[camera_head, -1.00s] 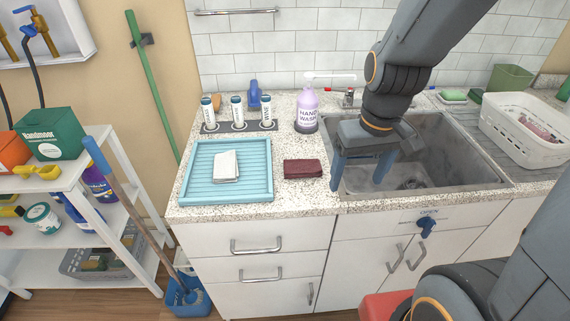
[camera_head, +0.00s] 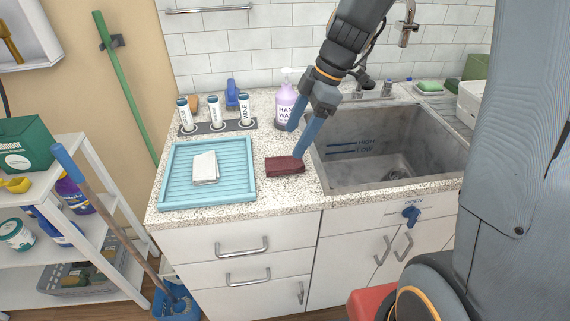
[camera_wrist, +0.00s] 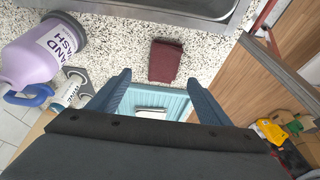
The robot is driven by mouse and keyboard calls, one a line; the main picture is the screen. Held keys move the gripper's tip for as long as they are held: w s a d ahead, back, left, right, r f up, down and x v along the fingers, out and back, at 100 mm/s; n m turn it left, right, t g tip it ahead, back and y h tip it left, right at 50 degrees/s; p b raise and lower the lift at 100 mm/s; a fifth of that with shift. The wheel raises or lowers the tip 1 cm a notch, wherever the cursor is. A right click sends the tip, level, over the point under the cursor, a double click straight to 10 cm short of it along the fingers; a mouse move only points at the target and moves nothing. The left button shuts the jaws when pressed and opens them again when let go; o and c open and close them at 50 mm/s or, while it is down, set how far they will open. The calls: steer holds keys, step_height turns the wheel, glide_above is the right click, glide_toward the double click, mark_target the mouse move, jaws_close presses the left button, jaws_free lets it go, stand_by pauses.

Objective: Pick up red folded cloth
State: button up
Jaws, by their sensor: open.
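The dark red folded cloth (camera_head: 285,166) lies flat on the speckled counter between the blue tray and the sink. It also shows in the wrist view (camera_wrist: 165,61), ahead of my fingertips and apart from them. My gripper (camera_head: 299,140) is open and empty, with its blue fingers pointing down above and behind the cloth in the head view. One fingertip overlaps the cloth's right end in that picture; the exact height gap is hard to tell. In the wrist view my gripper (camera_wrist: 158,85) shows both fingers spread wide.
A light blue ribbed tray (camera_head: 240,190) holding a white folded cloth (camera_head: 205,168) is left of the red cloth. The hand wash bottle (camera_head: 285,104) stands close behind my gripper, beside a rack of small bottles (camera_head: 214,111). The sink (camera_head: 350,175) opens to the right.

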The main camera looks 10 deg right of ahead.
mark_target(286, 160)
steer(key=x, duration=0.2)
steer(key=p+x, duration=0.1)
steer(key=x, duration=0.1)
steer(key=s+p+x, duration=0.1)
steer(key=shift+f, duration=0.4)
steer(key=shift+a+f, duration=0.25)
steer(key=shift+f, duration=0.4)
steer(key=c, duration=1.2)
steer(key=shift+w+r, duration=0.1)
steer(key=shift+r, duration=0.05)
step_height(286, 160, up, 10)
steer(key=shift+f+b, duration=0.1)
steer(key=shift+b, duration=0.85)
